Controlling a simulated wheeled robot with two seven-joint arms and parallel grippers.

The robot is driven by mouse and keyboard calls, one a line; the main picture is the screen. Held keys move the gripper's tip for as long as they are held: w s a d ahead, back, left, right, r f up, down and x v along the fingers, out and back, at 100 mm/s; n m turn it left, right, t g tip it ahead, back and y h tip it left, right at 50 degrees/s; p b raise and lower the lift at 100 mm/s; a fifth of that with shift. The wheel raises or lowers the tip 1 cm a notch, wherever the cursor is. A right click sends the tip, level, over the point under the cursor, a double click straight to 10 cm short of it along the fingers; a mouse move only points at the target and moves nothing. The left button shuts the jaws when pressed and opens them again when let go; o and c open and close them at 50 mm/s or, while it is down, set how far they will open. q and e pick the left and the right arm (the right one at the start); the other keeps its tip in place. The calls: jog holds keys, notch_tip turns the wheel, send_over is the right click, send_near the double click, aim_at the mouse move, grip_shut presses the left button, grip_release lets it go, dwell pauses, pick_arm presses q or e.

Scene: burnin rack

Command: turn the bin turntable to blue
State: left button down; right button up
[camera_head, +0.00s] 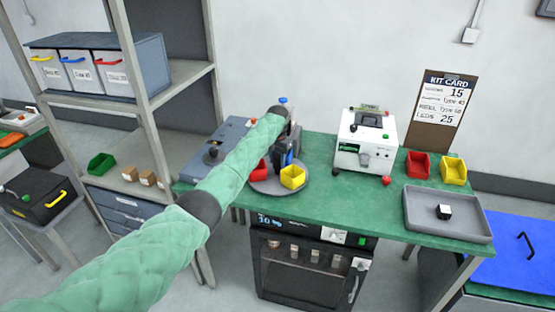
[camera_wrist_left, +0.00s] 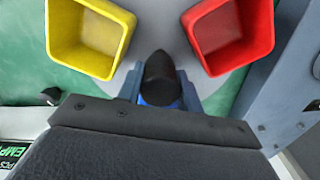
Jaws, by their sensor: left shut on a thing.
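The grey round turntable (camera_head: 268,188) sits on the green bench top and carries a yellow bin (camera_head: 293,178) at the front right and a red bin (camera_head: 260,170) at the left. The wrist view shows the yellow bin (camera_wrist_left: 88,38) at upper left and the red bin (camera_wrist_left: 232,35) at upper right. My left gripper (camera_head: 287,157) is over the turntable. Its fingers (camera_wrist_left: 160,88) are shut on a black knob (camera_wrist_left: 160,68) between the bins, with something blue just below it. A blue bin is not clearly visible; my arm and gripper hide part of the turntable. My right gripper is out of view.
A white machine (camera_head: 366,140) stands right of the turntable, and a grey-blue box (camera_head: 213,145) stands left. A grey tray (camera_head: 425,228) with a small cube is at the right. More red (camera_head: 418,164) and yellow (camera_head: 453,170) bins stand behind it. Shelving posts are at left.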

pick_arm(q)
jog(key=shift+r, duration=0.1)
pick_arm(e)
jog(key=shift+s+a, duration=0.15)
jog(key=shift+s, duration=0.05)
pick_arm(q)
jog(key=c, duration=0.9)
grip_release()
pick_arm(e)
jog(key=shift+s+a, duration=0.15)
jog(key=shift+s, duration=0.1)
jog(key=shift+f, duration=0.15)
pick_arm(q)
jog(key=shift+r, duration=0.25)
notch_tip(320, 180, up, 6)
jog(key=b, duration=0.2)
jog(key=shift+f+b, duration=0.25)
jog(key=shift+b, duration=0.1)
jog(key=shift+r, duration=0.85)
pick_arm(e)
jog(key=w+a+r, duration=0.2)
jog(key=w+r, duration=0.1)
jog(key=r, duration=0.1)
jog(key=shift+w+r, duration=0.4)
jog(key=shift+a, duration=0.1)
